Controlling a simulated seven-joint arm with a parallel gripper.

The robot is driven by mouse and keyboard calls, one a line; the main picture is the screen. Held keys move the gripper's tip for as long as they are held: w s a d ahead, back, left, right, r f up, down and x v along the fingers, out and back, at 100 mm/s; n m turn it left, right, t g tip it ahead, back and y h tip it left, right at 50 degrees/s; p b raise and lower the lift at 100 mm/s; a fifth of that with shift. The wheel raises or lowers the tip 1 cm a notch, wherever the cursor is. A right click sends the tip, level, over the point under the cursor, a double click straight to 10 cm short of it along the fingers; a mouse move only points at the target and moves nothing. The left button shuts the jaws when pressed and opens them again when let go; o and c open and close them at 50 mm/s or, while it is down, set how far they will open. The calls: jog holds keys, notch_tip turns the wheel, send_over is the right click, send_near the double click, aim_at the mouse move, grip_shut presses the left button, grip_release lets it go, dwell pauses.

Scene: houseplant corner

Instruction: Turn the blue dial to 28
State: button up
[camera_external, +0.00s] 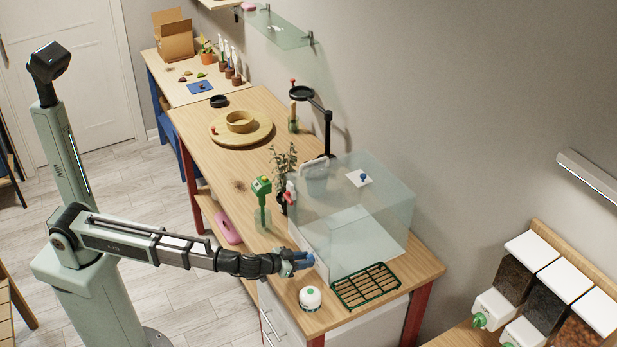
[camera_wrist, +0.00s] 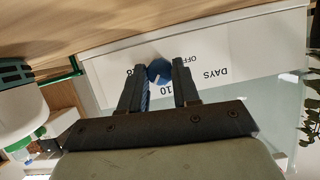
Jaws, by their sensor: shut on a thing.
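The blue dial (camera_wrist: 159,69) sits on a white panel (camera_wrist: 215,55) marked "DAYS", "OFF" and "10", which appear upside down in the wrist view. My gripper (camera_wrist: 160,80) is shut on the dial, one finger on each side. Part of the scale is hidden behind the fingers, and I cannot read which number the dial points at. In the external view my gripper (camera_external: 301,260) reaches the front of the clear box (camera_external: 345,215), where the dial is mostly covered by it.
A green wire rack (camera_external: 366,286) lies beside the box. A green spray bottle (camera_external: 262,203) stands behind my arm. The wooden bench (camera_external: 425,265) has a little bare room at its right corner.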

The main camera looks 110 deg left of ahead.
jog(key=m+y, duration=0.1)
jog(key=m, duration=0.1)
jog(key=m+g+y, duration=0.1)
jog(key=shift+w+d+f+m+g, duration=0.1)
jog(key=shift+w+d+m+g, duration=0.1)
jog(key=shift+m+g, duration=0.15)
jog(key=m+g+y, duration=0.1)
jog(key=m+y, duration=0.1)
jog(key=m, duration=0.2)
jog(key=shift+f, duration=0.1)
jog(key=shift+m+y, duration=0.3)
jog(key=shift+m, duration=0.05)
dwell(0.4)
jog(key=o, duration=1)
jog(key=shift+o, duration=0.2)
jog(key=shift+d, duration=0.15)
jog(key=v, duration=1.3)
jog(key=shift+s+d, duration=0.25)
